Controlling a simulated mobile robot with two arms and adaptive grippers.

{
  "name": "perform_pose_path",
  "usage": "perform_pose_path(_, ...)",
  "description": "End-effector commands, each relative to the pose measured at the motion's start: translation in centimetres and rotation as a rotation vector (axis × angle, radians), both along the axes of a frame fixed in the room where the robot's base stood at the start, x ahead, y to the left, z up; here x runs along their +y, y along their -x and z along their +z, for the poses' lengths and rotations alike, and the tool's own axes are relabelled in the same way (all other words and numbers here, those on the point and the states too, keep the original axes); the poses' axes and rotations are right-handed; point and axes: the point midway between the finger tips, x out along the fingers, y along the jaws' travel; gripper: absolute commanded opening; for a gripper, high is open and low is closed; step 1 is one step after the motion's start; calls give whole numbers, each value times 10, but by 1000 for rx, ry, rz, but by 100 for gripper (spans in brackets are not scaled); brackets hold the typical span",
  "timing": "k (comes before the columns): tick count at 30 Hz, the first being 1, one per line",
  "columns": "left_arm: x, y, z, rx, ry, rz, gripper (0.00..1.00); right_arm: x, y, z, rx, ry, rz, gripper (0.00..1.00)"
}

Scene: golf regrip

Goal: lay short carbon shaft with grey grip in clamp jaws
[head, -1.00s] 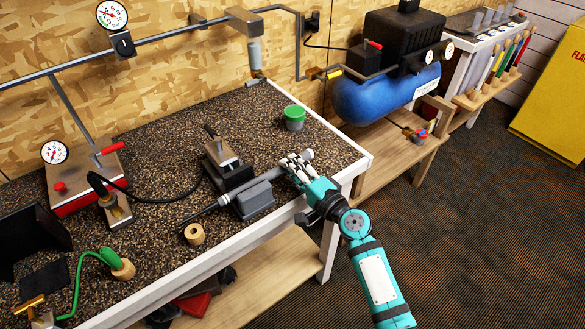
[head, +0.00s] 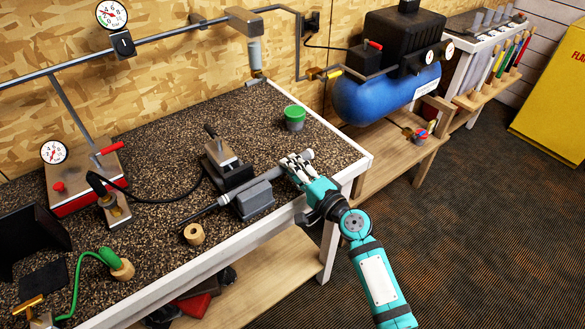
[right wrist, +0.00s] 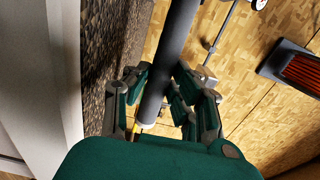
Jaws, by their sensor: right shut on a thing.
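The short carbon shaft (head: 203,210) runs slanting near the bench's front edge, its thin dark end toward the lower left. Its grey grip (right wrist: 171,62) lies between the fingers of my right gripper (head: 297,167), which is shut on it; in the right wrist view the fingers (right wrist: 166,97) flank the grip. A grey block (head: 255,198), apparently part of the clamp, sits beside the shaft, with a black-based lever fixture (head: 230,170) behind it. I cannot tell whether the shaft rests in the jaws or just above them. My left gripper is not in view.
A wooden ring (head: 194,234) stands near the shaft's thin end. A green-topped cup (head: 294,118) stands behind my gripper. A black hose (head: 165,200) crosses the bench (head: 165,150) at left. The bench's white front edge (head: 225,252) runs below.

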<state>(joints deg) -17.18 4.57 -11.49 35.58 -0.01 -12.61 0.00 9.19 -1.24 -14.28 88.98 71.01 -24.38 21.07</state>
Motion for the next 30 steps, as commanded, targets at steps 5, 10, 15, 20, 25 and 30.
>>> perform_pose_path(5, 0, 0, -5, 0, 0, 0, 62, 0, 0, -4, -1, -1, 0, 0)
perform_pose_path(10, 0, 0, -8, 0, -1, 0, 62, 0, 0, -7, -1, -1, 0, 0)
perform_pose_path(15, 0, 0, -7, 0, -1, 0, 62, 0, 0, -6, 0, 0, 0, 43)
perform_pose_path(20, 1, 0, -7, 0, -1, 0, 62, 0, 0, -6, 0, 0, 0, 50)
perform_pose_path(25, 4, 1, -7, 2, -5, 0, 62, -1, 1, -7, 0, 1, 0, 50)
perform_pose_path(30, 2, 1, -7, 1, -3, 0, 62, -12, 14, -8, 1, 3, -1, 50)
